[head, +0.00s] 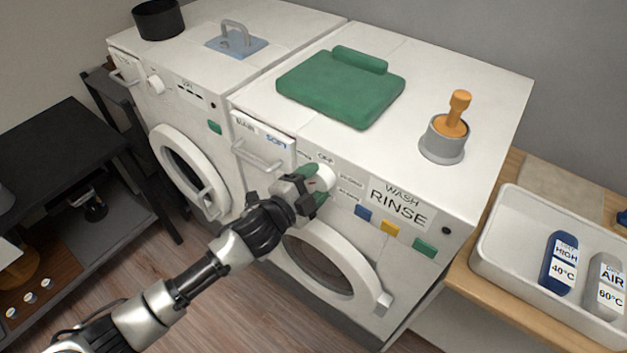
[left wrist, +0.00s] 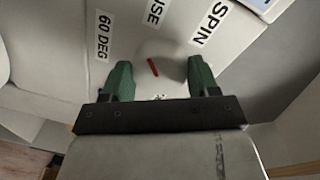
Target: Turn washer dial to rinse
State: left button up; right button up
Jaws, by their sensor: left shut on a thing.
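The washer dial (head: 325,178) is a white round knob on the front panel of the right-hand machine. In the left wrist view the dial (left wrist: 160,68) shows a short red mark that leans slightly left at its top. My right gripper is not in view.
A sign reading "WASH RINSE" (head: 399,205) is on the panel right of the dial. The round door (head: 335,262) is below my gripper. A white tray (head: 484,255) with bottles is at right.

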pick_arm(q)
jog(key=shift+m, duration=0.8)
jog(key=o, duration=0.9)
jog(key=shift+b+v, duration=1.2)
jog(key=shift+v, duration=4.25)
